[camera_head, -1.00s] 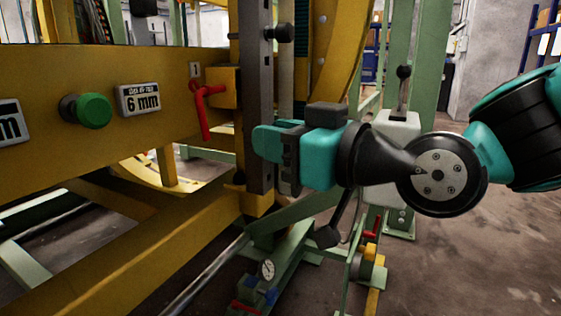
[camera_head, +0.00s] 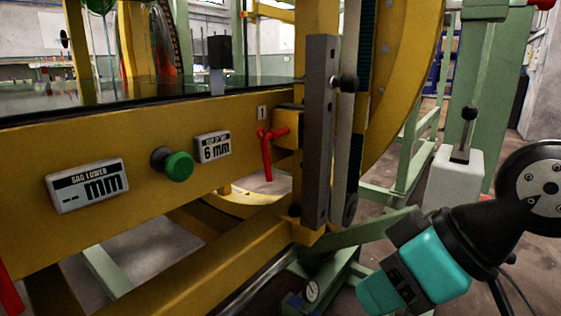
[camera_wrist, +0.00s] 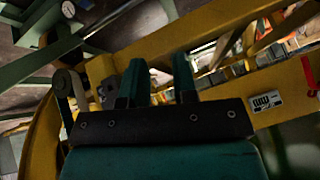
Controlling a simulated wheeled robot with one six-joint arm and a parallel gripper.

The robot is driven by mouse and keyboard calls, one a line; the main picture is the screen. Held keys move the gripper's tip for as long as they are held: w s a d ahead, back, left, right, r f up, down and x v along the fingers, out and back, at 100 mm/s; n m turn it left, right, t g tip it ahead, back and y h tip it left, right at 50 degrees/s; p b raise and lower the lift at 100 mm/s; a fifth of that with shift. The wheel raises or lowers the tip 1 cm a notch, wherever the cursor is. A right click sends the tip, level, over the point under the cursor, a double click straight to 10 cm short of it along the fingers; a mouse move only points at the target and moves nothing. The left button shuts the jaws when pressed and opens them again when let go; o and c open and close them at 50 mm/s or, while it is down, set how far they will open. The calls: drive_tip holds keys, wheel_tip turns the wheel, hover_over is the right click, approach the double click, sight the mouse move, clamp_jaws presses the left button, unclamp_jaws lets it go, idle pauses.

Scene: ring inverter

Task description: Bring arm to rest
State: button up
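My gripper (camera_head: 378,296) is teal with black parts. It hangs at the lower right in the head view, pointing down and left, in front of the yellow frame and apart from it. In the wrist view, the two teal fingers of my gripper (camera_wrist: 158,72) stand apart with nothing between them. The yellow beam (camera_wrist: 215,38) of the ring inverter shows beyond the fingertips. My arm comes in from the right edge of the head view.
The yellow frame (camera_head: 110,148) carries a green knob (camera_head: 178,165), a red handle (camera_head: 267,150) and two display plates. A grey upright bar (camera_head: 319,130) stands close left of my gripper. A white box with a black lever (camera_head: 469,116) stands behind the arm. A gauge (camera_head: 312,291) sits low.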

drive_tip(key=s+d+r+g+h+p, duration=0.1)
drive_tip(key=s+d+g+h+p, duration=0.15)
drive_tip(key=s, duration=0.25)
wheel_tip(320, 180, up, 37)
drive_tip(key=p, duration=3.6)
drive_tip(key=shift+d+r+m+g+p, duration=0.15)
drive_tip(key=shift+d+m+g+p, duration=0.15)
drive_tip(key=shift+d+g+p, duration=0.1)
drive_tip(key=shift+w, duration=0.1)
drive_tip(key=shift+a, duration=0.1)
